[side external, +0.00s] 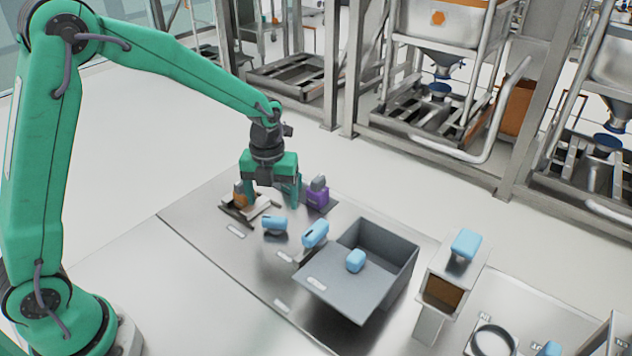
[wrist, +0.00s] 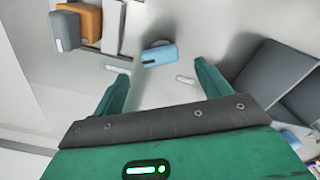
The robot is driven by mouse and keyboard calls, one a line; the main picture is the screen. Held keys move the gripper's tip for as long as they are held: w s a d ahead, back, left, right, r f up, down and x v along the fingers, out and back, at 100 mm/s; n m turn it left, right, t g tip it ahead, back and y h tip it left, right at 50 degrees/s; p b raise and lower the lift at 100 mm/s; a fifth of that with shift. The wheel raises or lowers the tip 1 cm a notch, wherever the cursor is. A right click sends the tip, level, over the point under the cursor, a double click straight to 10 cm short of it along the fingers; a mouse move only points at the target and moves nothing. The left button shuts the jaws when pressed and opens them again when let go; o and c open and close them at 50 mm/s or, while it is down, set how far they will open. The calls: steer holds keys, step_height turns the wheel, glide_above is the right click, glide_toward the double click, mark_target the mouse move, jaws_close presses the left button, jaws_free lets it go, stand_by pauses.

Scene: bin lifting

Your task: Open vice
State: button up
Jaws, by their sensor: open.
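The likely vice (side external: 262,208) is a low pale fixture at the far left of the metal table, with an orange block (side external: 241,198) beside its pale bars. In the wrist view the orange block (wrist: 88,20) has a grey part (wrist: 66,30) on it, next to the pale bars (wrist: 112,28). A light-blue handle (side external: 273,222) on a dark base stands just in front of the vice; it also shows in the wrist view (wrist: 160,54), ahead of the fingertips. My gripper (side external: 272,200) points down above this area with its fingers (wrist: 162,76) apart and nothing between them.
A purple block (side external: 318,194) with a grey top stands right of my gripper. A second blue handle (side external: 315,234) stands nearer the grey bin (side external: 398,252), whose sloping lid (side external: 335,290) carries a blue handle. A metal post (side external: 455,265) stands farther right. The table's front left is clear.

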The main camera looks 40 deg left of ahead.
mark_target(274, 217)
steer(key=shift+f, duration=3)
steer(key=c, duration=1)
